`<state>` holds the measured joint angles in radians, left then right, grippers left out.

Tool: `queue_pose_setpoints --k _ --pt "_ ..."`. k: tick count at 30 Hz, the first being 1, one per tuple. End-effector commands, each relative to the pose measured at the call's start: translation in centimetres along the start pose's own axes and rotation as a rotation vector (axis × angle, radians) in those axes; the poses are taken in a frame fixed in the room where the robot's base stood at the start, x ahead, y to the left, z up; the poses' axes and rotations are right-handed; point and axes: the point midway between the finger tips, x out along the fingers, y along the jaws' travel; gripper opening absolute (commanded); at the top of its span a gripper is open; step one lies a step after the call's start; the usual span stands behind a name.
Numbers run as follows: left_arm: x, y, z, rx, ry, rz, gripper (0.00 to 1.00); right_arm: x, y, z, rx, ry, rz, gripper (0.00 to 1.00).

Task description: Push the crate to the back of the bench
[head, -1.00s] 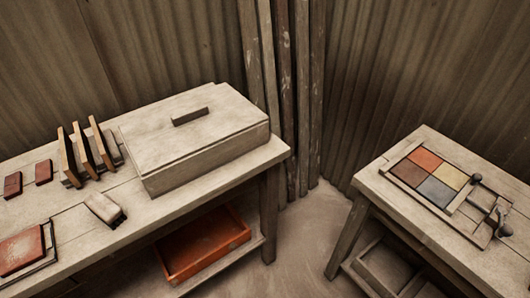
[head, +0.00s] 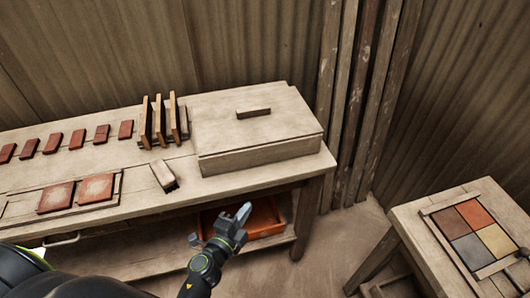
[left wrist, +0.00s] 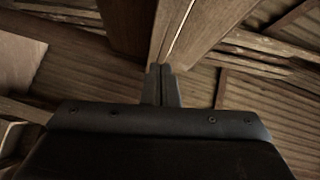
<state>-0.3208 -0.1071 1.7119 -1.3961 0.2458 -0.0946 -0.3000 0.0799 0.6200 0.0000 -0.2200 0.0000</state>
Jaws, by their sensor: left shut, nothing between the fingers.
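The crate (head: 258,130) is a pale wooden box with a flat lid and a small bar handle on top. It sits upright at the right end of the long bench (head: 190,194), with a narrow bare strip of bench in front of it. My left gripper (head: 243,212) is shut and empty, in front of the bench and below the crate, apart from it. In the left wrist view its fingers (left wrist: 162,70) are together, with dim wooden beams beyond; I cannot make out the crate there. My right gripper is not in view.
Upright wooden slats (head: 160,120) stand close left of the crate, with a brush-like block (head: 163,175) in front. Red tiles (head: 77,139) lie farther left. An orange tray (head: 265,218) is on the shelf below. A second table (head: 430,242) stands right, across open floor.

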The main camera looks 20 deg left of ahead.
Motion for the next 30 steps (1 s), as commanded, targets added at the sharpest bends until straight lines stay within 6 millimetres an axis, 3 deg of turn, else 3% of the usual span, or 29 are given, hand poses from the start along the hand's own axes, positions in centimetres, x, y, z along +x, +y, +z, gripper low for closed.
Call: queue_pose_setpoints --k 1,3,6,14,27,30 --pt "0.0 -2.7 -0.9 0.061 0.020 -0.035 0.00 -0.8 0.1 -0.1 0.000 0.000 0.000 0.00" --pt "0.0 -4.9 -1.7 0.131 0.039 -0.066 0.00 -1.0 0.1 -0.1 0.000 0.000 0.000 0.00" --pt "0.0 -6.5 -2.3 0.189 0.053 -0.091 0.00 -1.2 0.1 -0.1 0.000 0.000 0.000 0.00" --pt "2.1 -7.2 -2.6 0.209 0.058 -0.100 0.00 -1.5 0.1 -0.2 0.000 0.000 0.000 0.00" --pt "10.1 -7.8 -3.1 0.207 0.058 -0.098 0.00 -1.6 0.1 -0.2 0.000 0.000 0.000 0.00" --pt "11.3 -8.0 -2.0 0.211 0.056 -0.097 0.00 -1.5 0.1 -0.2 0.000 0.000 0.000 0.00"
